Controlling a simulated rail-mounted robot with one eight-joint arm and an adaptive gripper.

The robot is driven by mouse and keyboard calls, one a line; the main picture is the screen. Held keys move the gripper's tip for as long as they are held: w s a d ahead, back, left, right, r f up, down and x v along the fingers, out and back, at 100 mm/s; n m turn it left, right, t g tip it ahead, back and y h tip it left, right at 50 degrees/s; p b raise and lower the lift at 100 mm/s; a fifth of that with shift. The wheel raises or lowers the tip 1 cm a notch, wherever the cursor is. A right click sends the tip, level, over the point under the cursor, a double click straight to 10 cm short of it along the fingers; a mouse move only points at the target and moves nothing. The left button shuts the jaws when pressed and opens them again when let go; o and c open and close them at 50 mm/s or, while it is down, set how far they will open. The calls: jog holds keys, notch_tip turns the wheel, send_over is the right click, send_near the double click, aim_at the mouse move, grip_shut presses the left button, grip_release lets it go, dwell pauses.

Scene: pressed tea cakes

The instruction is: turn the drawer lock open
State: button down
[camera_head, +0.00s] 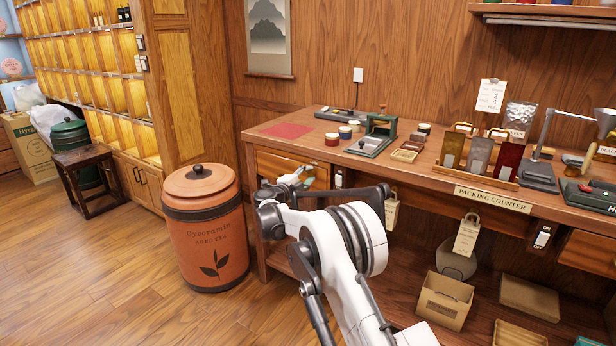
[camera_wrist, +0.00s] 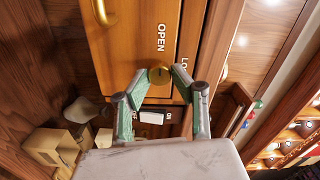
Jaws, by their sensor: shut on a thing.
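The drawer (camera_wrist: 130,45) is an orange wood front in the wrist view, with a curved brass handle (camera_wrist: 103,12). The round brass drawer lock (camera_wrist: 160,76) sits on it near the printed word OPEN. A second label starting "LO" is partly cut off by my gripper. My gripper (camera_wrist: 160,77) has its two green-grey fingers closed on either side of the lock. The lock's turn angle is hard to read. In the head view the drawer front (camera_head: 272,164) is at the left end of the counter, and my gripper (camera_head: 293,181) is against it, partly hidden by my arm.
A white switch (camera_wrist: 152,117) with OFF and ON marks is just beside my gripper. The packing counter (camera_head: 290,118) holds tins, a press and packets above. A large orange tea canister (camera_head: 207,240) stands left of my arm. Open floor lies in front.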

jog(key=c, duration=1.5)
grip_release()
jog(key=shift+o, duration=0.2)
jog(key=v, duration=1.2)
